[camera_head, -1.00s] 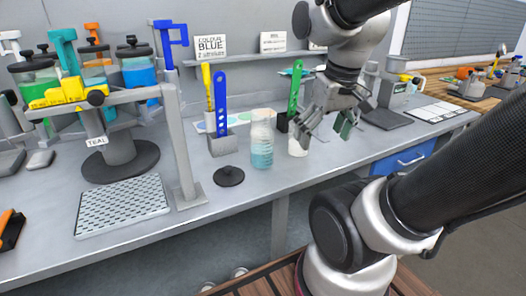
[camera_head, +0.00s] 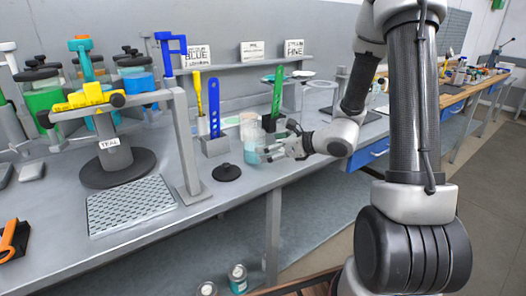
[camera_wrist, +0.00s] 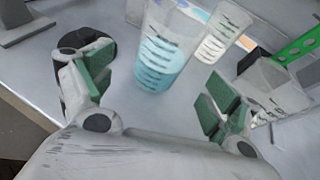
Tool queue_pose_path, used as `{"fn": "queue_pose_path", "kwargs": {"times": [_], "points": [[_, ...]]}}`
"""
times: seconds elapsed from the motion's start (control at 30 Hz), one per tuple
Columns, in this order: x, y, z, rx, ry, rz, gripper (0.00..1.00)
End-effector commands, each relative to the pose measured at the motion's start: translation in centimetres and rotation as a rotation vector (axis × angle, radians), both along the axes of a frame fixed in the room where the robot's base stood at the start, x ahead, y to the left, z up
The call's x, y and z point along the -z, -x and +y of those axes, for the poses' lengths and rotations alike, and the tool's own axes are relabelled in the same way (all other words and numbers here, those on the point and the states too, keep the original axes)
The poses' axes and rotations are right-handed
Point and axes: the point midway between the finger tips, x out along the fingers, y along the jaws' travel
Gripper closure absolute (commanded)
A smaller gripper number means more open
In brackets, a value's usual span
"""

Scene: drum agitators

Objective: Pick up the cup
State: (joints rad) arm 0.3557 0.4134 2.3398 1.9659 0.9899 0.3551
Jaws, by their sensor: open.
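The cup (camera_head: 251,142) is a clear, tapered beaker with dark graduation marks and blue liquid. It stands upright on the grey bench; in the wrist view (camera_wrist: 167,58) it is just ahead of my fingers. My gripper (camera_head: 274,150) is low over the bench to the right of the cup, tips pointing toward it. In the wrist view my gripper (camera_wrist: 162,92) is open, with green pads either side of the cup's line and nothing between them. Whether a finger touches the cup cannot be told.
A second beaker with whitish contents (camera_wrist: 217,42) stands close behind the cup. Grey holders carry a blue strip (camera_head: 214,108) and a green strip (camera_head: 278,92). A black lid (camera_head: 227,172) lies at the front left. A drum agitator stand (camera_head: 190,150) is further left.

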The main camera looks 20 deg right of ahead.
Motion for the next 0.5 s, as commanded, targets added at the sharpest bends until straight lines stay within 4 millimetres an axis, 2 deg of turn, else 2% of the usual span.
{"fn": "queue_pose_path", "kwargs": {"times": [0.5], "points": [[2.4,-4.2,3.1,0.018,-0.028,0.018,0.11]]}}
